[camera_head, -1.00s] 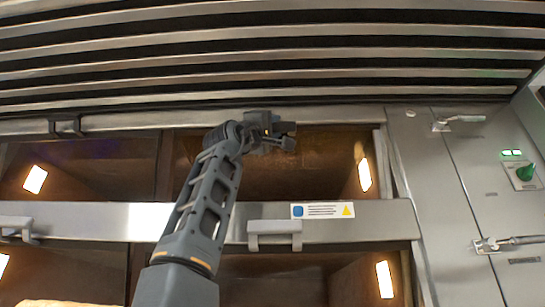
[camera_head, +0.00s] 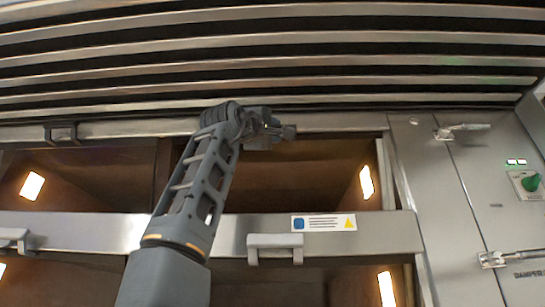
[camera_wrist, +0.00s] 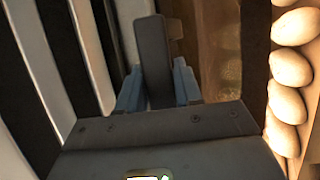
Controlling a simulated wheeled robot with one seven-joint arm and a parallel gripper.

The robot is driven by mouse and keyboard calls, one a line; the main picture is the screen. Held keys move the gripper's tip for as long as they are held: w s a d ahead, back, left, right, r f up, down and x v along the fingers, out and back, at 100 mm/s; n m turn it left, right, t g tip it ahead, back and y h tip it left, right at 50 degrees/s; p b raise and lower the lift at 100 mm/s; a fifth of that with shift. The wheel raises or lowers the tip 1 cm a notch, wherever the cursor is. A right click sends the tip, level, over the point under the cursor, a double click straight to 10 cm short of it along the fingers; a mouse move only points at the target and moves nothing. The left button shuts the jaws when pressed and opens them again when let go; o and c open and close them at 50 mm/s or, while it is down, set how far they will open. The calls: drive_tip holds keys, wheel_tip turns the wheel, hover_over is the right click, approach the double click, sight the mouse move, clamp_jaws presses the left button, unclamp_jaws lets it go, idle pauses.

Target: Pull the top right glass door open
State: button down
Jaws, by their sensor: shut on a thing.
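The top right glass door (camera_head: 310,165) is the upper right oven front in the head view, with a brown, lit chamber behind it. My gripper (camera_head: 283,132) is at its upper rail and covers the handle there. In the wrist view, a dark handle bar (camera_wrist: 153,60) stands between the two blue-grey fingers of my gripper (camera_wrist: 157,85), which are shut on it. Brown glass (camera_wrist: 218,45) shows just right of the bar. I cannot tell whether the door is slightly open.
Metal slats (camera_head: 270,60) run above the doors. A lower door's handle (camera_head: 275,241) and a warning label (camera_head: 323,223) are below. Pale loaves (camera_wrist: 290,105) show in the wrist view.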

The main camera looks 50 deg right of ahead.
drive_tip(key=c, duration=0.8)
unclamp_jaws()
drive_tip(key=shift+c, duration=0.2)
drive_tip(key=b+v, duration=0.2)
drive_tip(key=v, duration=0.5)
drive_tip(key=shift+a+f, duration=0.2)
drive_tip(key=shift+a, duration=0.15)
